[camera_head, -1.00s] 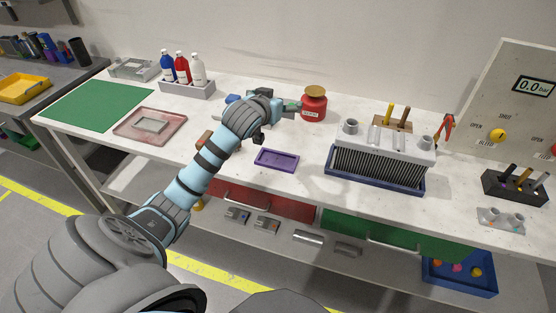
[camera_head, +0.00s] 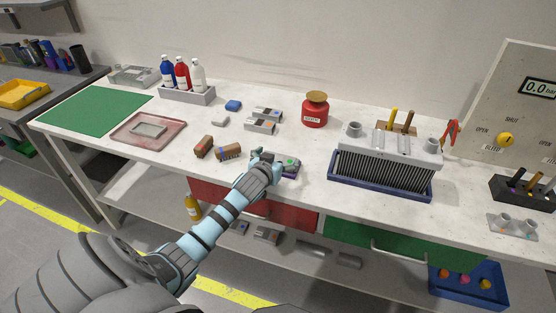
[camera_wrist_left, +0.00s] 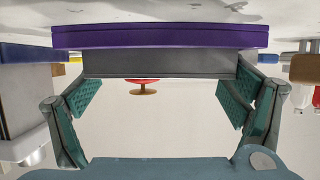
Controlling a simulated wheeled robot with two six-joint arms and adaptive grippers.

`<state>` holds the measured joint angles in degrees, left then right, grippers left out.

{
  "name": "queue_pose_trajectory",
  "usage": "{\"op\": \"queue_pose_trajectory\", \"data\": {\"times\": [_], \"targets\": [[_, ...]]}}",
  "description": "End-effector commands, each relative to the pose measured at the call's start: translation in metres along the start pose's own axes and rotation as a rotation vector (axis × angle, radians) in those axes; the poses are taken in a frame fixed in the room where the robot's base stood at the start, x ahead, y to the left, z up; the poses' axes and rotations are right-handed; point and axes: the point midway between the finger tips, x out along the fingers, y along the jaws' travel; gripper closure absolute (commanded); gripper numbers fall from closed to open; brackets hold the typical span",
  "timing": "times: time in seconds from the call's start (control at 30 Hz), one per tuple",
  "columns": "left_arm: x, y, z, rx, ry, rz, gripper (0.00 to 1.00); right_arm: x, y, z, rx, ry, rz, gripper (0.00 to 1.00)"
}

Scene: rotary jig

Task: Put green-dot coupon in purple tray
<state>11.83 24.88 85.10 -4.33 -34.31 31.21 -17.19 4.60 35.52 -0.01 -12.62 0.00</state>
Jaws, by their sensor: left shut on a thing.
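The green-dot coupon (camera_head: 289,163) is a small grey block with a green dot on top. My left gripper (camera_head: 271,161) is shut on it and holds it over the purple tray (camera_head: 290,174). In the left wrist view the coupon's grey side (camera_wrist_left: 160,65) spans between the teal finger pads, and the tray (camera_wrist_left: 160,38) shows right against its edge. I cannot tell whether the coupon rests in the tray or hangs just above it. The arm and coupon hide much of the tray. My right gripper is not in view.
Two other grey blocks (camera_head: 261,126) lie behind. Two brown blocks (camera_head: 228,152) sit left of the tray. A red jar (camera_head: 315,110) stands behind, and a ribbed grey unit in a blue tray (camera_head: 370,190) is to the right. The table's front edge is close.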

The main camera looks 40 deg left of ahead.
Motion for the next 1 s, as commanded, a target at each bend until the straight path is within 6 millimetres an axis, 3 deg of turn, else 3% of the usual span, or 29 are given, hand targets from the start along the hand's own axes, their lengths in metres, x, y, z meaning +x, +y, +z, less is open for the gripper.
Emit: {"op": "queue_pose_trajectory", "data": {"times": [0.07,0.4,0.53,0.67,0.9,1.0], "targets": [[0.0,0.0,0.0,0.0,0.0,0.0,0.0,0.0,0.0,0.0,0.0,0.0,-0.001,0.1],[-0.001,0.0,-0.001,0.001,0.001,0.0,0.0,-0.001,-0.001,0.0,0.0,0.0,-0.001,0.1],[-0.01,0.0,-0.002,0.004,0.001,0.0,0.0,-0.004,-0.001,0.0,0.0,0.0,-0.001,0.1],[-0.034,0.0,-0.003,0.002,0.001,0.002,0.0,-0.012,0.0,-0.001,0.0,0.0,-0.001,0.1],[-0.098,0.0,-0.003,0.004,0.0,0.002,0.0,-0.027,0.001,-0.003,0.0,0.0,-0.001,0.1],[-0.114,0.0,-0.002,0.002,0.0,0.001,0.0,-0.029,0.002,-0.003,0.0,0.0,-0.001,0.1]]}}
